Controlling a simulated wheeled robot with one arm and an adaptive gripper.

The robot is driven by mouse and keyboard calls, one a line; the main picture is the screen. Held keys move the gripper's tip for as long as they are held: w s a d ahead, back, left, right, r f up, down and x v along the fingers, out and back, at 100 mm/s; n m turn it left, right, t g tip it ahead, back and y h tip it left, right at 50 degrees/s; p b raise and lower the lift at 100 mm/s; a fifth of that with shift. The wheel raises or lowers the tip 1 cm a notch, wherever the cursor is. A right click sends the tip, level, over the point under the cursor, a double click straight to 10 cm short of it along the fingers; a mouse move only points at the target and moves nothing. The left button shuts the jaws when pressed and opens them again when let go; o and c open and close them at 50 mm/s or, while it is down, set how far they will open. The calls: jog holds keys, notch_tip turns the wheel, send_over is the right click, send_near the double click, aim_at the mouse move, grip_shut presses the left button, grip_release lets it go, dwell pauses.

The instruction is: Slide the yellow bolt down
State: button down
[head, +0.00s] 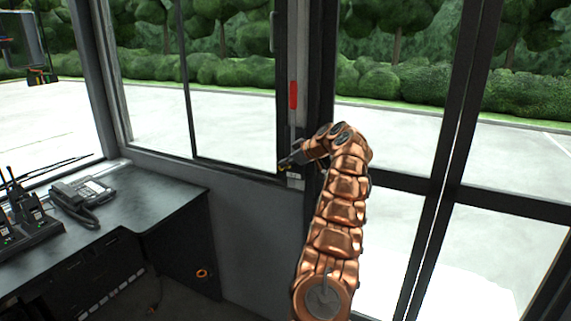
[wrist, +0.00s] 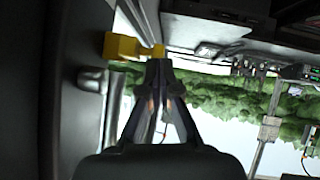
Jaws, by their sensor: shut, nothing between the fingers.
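The yellow bolt (wrist: 122,47) shows at the upper left of the wrist view, a blocky yellow piece on the dark frame with a smaller yellow part reaching right to the fingertips. My gripper (wrist: 158,62) is shut and empty, its tips right at that yellow part; I cannot tell whether they touch. In the head view my gripper (head: 286,163) is at the door post, at the end of my copper arm. Only a small yellow speck shows beside its tips there; the rest of the bolt is hidden or too small to tell.
A red strip (head: 293,95) is on the post above my gripper. A dark desk (head: 150,196) with a phone (head: 83,196) and radios in a charger (head: 28,220) stands at the left. Glazed door panels (head: 400,220) are at the right. A metal handle-like part (wrist: 92,80) is beside the fingers.

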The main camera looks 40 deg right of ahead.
jog(key=shift+r, duration=0.1)
jog(key=w+a+r+v, duration=0.1)
jog(key=r+v, duration=0.1)
jog(key=v, duration=1)
jog(key=shift+r, duration=0.3)
jog(key=shift+s+d, duration=0.1)
